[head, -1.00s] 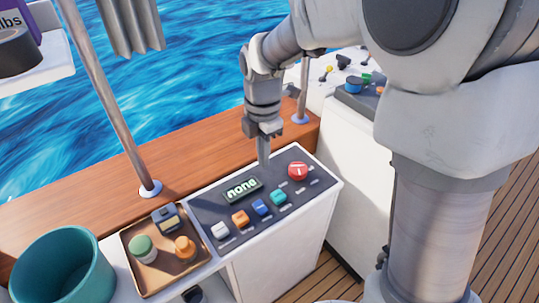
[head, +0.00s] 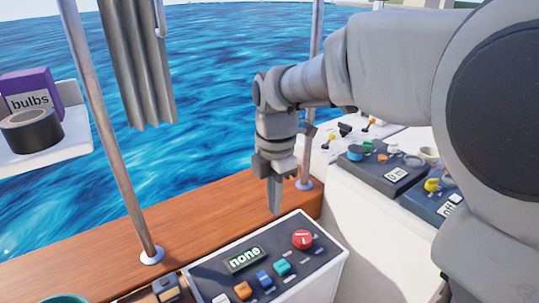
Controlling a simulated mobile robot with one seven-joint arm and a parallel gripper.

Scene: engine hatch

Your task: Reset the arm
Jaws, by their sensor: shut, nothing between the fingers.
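My gripper (head: 275,208) points down with its fingers shut and nothing held. It hangs over the back edge of a control panel (head: 213,273), close to the wooden rail; I cannot tell the exact gap. My arm reaches in from the right and bends down at the wrist.
Another console (head: 382,170) with knobs and displays stands behind at the right. A metal post (head: 112,150) rises at the left, beside a grey hanging cloth (head: 133,70). A shelf (head: 38,145) holds a purple bulbs box (head: 32,88) and a black tape roll (head: 30,130). A wooden rail (head: 200,222) runs behind the panel.

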